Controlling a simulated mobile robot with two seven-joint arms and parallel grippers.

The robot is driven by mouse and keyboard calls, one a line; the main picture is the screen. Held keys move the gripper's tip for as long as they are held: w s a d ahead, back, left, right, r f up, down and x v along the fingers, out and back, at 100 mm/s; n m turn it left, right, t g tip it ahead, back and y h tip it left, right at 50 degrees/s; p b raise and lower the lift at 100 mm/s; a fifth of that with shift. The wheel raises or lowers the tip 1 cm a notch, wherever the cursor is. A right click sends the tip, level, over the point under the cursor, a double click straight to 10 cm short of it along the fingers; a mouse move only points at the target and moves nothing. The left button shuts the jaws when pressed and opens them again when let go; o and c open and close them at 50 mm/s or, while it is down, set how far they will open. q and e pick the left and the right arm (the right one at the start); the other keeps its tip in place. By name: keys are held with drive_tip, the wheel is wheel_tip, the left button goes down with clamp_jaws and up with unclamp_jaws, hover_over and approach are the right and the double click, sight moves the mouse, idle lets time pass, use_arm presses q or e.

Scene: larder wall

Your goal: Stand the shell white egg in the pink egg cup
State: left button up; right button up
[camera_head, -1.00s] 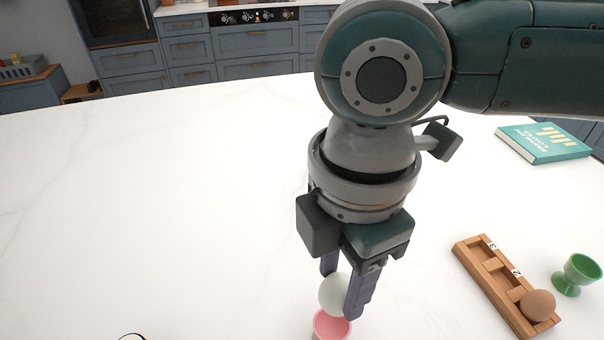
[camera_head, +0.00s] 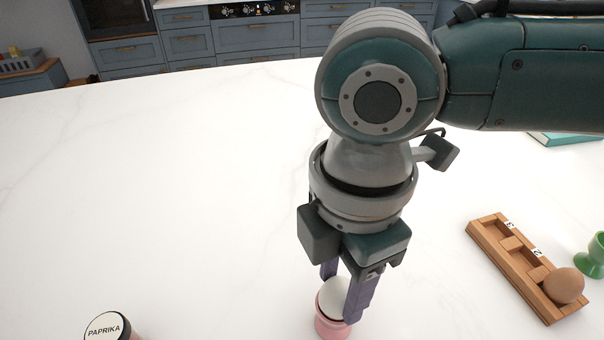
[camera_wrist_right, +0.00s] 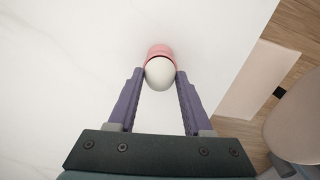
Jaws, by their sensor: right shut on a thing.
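The shell white egg (camera_head: 333,296) is between the purple fingers of my right gripper (camera_head: 345,292), which is shut on it. The pink egg cup (camera_head: 331,325) stands on the white counter directly below the egg. The egg's lower part appears to be at or inside the cup's rim; I cannot tell whether it rests on the cup's bottom. In the right wrist view the egg (camera_wrist_right: 159,73) sits between the fingertips (camera_wrist_right: 159,80), with the pink cup (camera_wrist_right: 158,50) showing just past it. My left gripper is not in view.
A wooden egg rack (camera_head: 515,262) with a brown egg (camera_head: 564,285) lies on the right. A green egg cup (camera_head: 594,256) stands beside it. A paprika jar (camera_head: 105,328) is at the lower left. A teal book (camera_head: 563,139) is partly hidden behind my arm. The counter's left side is clear.

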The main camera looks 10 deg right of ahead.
drive_tip(key=shift+f+p, duration=0.15)
drive_tip(key=shift+p, duration=0.15)
idle(0.5)
drive_tip(key=o, duration=1.1)
drive_tip(key=shift+c, duration=0.2)
